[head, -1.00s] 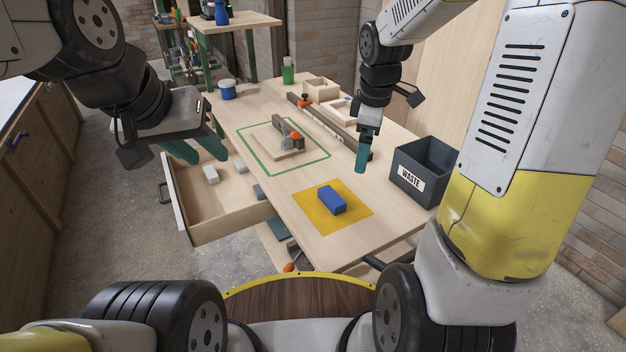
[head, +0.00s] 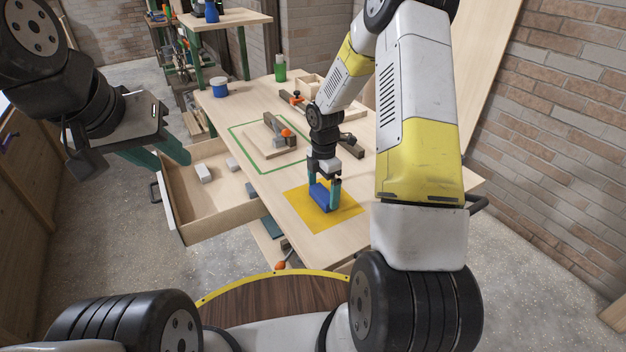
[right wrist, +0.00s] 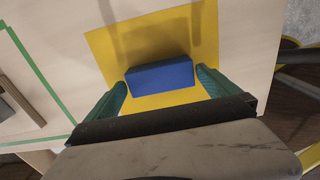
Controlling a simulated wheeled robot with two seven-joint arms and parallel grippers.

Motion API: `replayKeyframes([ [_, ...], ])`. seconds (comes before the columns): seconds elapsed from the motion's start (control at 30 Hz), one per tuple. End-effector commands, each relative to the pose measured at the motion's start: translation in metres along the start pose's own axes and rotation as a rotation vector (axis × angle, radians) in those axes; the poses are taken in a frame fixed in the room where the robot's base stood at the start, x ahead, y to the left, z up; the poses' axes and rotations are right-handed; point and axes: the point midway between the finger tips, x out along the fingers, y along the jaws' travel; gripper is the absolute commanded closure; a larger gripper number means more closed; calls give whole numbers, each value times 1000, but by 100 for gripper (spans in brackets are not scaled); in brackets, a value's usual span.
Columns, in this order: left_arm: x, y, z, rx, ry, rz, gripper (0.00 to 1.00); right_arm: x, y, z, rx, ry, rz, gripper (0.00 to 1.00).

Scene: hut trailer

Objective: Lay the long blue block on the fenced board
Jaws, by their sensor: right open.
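The long blue block (head: 320,197) lies on the yellow mat (head: 336,218). It also shows in the right wrist view (right wrist: 160,75). My right gripper (head: 323,187) is open over the block, pointing down, with one teal finger near each end of it; in the right wrist view the gripper (right wrist: 161,88) shows no firm grip. The fenced board (head: 262,150) lies inside a green outline on the bench, with a dark fence bar (head: 273,126) and an orange-knobbed clamp on it. My left gripper (head: 158,153) is open and empty, above the drawer's left side.
An open drawer (head: 185,222) at the bench's left holds pale and grey blocks. A blue-and-white tub (head: 220,89), a green bottle (head: 280,69) and a wooden tray stand at the back. My right arm covers the bench's right side, where the waste bin stood.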

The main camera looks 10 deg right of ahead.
Motion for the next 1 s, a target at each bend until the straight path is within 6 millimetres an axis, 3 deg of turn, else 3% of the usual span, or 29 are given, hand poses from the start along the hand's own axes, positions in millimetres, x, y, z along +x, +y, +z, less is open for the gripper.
replayKeyframes([
  [0.13, 0, 0, 0, 0, 0, 0, 64, 16, 0, 0, 0, 0, -1, 0],
  [0.37, 0, 0, 0, 0, 0, 0, 64, 19, 0, 0, 1, -1, 0, 0],
  [0.4, 0, 0, 0, 0, 0, 0, 64, 18, 0, 0, 1, -1, 0, 2],
  [0.7, 0, 0, 0, 0, 0, 0, 64, 18, 0, 0, 2, 0, 1, 57],
  [1.0, 0, 0, 0, 0, 0, 0, 64, 14, 0, 0, 2, -1, 2, 57],
])
